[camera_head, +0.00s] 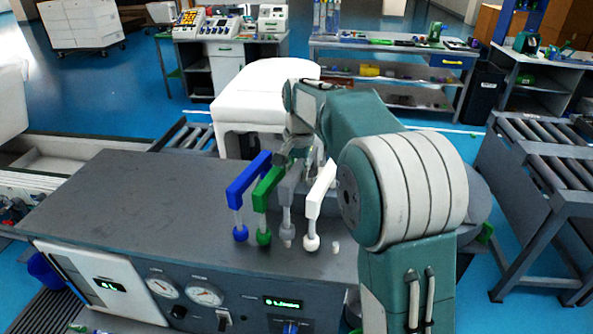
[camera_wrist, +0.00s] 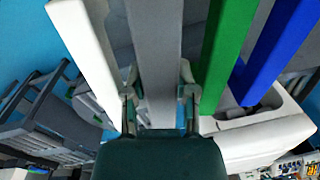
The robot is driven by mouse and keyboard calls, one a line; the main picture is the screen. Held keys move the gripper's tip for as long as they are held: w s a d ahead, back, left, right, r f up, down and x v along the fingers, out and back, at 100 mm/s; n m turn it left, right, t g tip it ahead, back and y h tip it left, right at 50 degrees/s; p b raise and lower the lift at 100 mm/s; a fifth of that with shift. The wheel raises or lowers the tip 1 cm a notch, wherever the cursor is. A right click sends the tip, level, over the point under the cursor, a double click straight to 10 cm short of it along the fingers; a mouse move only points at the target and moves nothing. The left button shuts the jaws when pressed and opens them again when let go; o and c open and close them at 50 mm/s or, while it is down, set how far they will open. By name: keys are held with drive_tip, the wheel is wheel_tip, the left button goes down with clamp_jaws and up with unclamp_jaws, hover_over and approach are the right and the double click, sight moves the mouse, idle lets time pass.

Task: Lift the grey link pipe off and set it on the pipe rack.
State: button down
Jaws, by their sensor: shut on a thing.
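The grey link pipe (camera_head: 288,190) stands upright over the dark console top, between the green and white pipes. Its lower collar looks slightly higher than its neighbours' collars, with a short pale stub below; I cannot tell whether they touch. My gripper (camera_head: 293,160) is at the pipe's upper bar, partly hidden by my arm. In the wrist view the grey bar (camera_wrist: 155,50) runs between the two fingers of my gripper (camera_wrist: 159,98), which is shut on it. I cannot identify the pipe rack for certain.
Blue (camera_head: 248,180), green (camera_head: 266,188) and white (camera_head: 320,190) pipes stand close on both sides. A small white peg (camera_head: 335,248) is right of the white pipe. The console top (camera_head: 140,210) is clear at left.

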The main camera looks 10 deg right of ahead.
drive_tip(key=shift+f, duration=1.35)
drive_tip(key=shift+c, duration=1.7)
unclamp_jaws()
drive_tip(key=r, duration=1.1)
drive_tip(key=shift+s+d+r, duration=0.1)
drive_tip(key=shift+s+d, duration=0.05)
drive_tip(key=shift+d, duration=0.05)
drive_tip(key=shift+r, duration=0.3)
